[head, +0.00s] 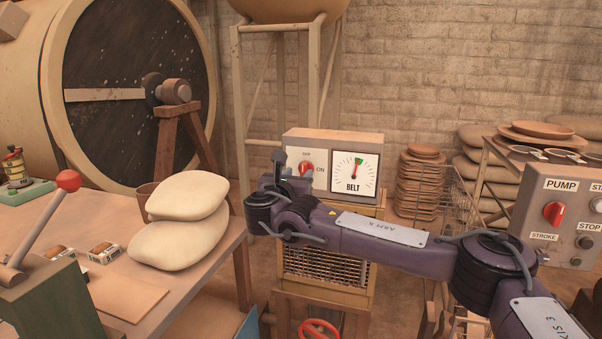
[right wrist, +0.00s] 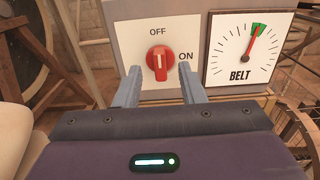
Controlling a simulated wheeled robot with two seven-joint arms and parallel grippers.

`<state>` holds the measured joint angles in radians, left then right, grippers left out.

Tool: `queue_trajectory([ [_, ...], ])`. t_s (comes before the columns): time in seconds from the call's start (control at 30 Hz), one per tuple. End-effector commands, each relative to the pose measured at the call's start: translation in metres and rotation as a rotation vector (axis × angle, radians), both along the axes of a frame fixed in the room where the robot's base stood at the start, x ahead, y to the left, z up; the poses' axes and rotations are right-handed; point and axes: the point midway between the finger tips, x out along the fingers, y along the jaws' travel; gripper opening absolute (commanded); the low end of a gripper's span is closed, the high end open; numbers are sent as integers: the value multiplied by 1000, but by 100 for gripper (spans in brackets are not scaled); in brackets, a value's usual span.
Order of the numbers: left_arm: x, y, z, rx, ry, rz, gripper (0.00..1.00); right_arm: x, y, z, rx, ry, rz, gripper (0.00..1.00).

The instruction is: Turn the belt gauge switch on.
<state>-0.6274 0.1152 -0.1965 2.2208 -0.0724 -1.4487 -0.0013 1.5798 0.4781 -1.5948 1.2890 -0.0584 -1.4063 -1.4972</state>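The belt gauge box (head: 332,144) stands beyond the work table. Its red rotary switch (right wrist: 160,62) has a white mark that looks upright, toward the OFF label above it; ON is to its right. The switch also shows in the head view (head: 306,168), close to my gripper. The BELT dial (right wrist: 239,48) is right of the switch, its needle pointing up at a green sector. My right gripper (right wrist: 161,76) is open, its two fingers apart below and to either side of the switch, with nothing between them. Contact cannot be told. My left gripper is not in view.
A PUMP control panel (head: 562,214) with its own red knob stands at right. The table (head: 205,285) at left carries stacked pale sacks (head: 183,220) and a red-knobbed lever (head: 68,181). A wire basket (head: 447,195) and stacked brown dishes (head: 418,180) stand right of the gauge box.

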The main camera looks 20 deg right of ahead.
Motion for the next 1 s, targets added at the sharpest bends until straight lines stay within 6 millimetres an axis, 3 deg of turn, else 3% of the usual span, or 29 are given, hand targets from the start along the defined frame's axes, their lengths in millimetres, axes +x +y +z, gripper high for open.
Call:
queue_trajectory([
  [0.23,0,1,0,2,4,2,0,25,-17,0,1,0,0,36],
  [0.57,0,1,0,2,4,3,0,29,-20,-1,2,0,2,36],
  [0.87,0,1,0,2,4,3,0,29,-19,-1,2,0,2,0],
  [1.0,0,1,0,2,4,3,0,29,-19,-1,3,-1,2,0],
])
